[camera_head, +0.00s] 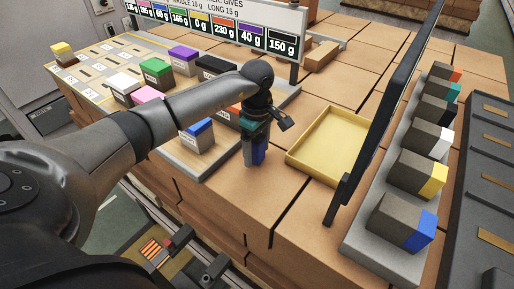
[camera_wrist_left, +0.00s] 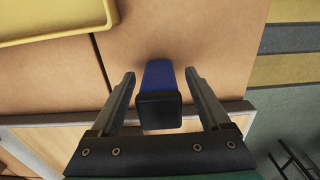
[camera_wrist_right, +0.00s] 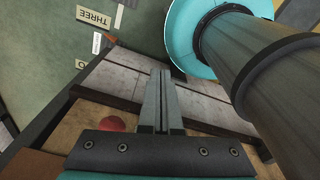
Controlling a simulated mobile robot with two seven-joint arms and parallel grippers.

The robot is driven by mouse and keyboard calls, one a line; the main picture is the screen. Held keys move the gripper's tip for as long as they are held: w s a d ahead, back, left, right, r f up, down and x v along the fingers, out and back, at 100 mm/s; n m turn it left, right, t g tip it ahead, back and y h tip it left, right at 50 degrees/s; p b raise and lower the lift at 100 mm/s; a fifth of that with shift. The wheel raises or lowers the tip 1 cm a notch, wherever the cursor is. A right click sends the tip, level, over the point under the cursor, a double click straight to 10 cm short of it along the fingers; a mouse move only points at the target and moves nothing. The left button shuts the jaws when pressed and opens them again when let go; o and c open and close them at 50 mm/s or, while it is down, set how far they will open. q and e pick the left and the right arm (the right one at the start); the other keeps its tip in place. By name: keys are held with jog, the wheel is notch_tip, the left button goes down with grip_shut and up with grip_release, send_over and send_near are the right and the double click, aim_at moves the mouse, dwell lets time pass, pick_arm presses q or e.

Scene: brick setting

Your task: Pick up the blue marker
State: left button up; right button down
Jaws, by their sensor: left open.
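The blue marker (camera_wrist_left: 160,85), a blue block with a black end, stands between the two fingers of my left gripper (camera_wrist_left: 160,88) in the left wrist view. A gap shows on each side, so the fingers do not touch it. In the head view my left gripper (camera_head: 257,135) points down over the brown brick surface, and the blue marker (camera_head: 260,152) shows partly at its fingers. My right gripper (camera_wrist_right: 163,75) shows only in the right wrist view, with its fingers together and nothing between them.
A yellow tray (camera_head: 330,144) lies right of my left gripper. A blue-topped block (camera_head: 197,134) sits on a board to the left. Beyond a dark upright panel (camera_head: 385,105), several grey blocks with coloured ends line a grey strip. A sign with gram values (camera_head: 215,25) stands behind.

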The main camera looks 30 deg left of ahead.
pick_arm(q)
jog(key=shift+f, duration=0.3)
grip_shut()
dwell(0.5)
